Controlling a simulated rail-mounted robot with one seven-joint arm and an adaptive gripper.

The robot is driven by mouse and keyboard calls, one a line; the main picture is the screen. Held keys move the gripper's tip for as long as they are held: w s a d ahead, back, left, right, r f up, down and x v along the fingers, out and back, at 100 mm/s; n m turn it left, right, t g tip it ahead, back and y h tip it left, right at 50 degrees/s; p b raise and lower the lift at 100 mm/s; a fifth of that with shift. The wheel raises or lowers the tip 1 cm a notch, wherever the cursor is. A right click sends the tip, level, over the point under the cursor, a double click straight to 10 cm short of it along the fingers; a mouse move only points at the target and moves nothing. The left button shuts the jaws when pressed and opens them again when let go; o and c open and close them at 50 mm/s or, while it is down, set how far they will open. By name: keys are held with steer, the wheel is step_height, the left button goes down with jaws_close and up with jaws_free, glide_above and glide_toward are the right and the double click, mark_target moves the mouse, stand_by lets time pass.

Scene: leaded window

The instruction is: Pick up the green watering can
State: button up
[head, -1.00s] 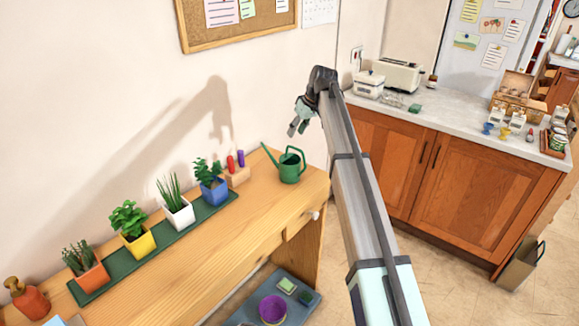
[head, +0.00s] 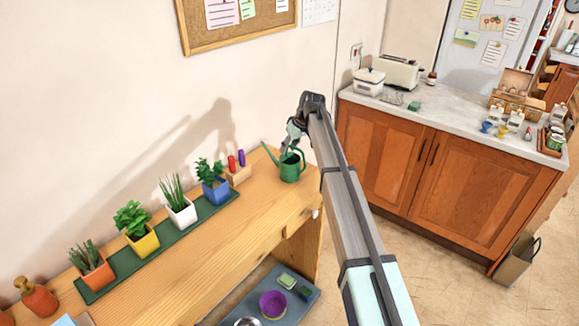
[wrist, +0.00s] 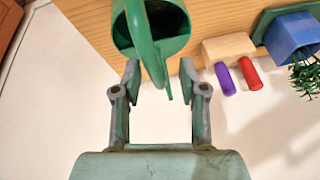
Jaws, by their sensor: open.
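The green watering can (head: 290,171) stands upright on the wooden bench, near its right end, with its spout pointing up to the left. My gripper (head: 287,152) is at the top of the can in the head view, its fingers partly overlapping the can's upper part. In the wrist view, my open gripper (wrist: 158,82) has one finger on each side of the green handle of the watering can (wrist: 152,30). The handle reaches into the gap between the fingers. I see no clear contact with either finger.
A wooden block with red and purple pegs (head: 238,174) stands just left of the can. Several potted plants sit on a green tray (head: 122,262) along the wooden bench (head: 215,240). The wall rises close behind. Bare bench lies in front of the can.

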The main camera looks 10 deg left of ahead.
jaws_close()
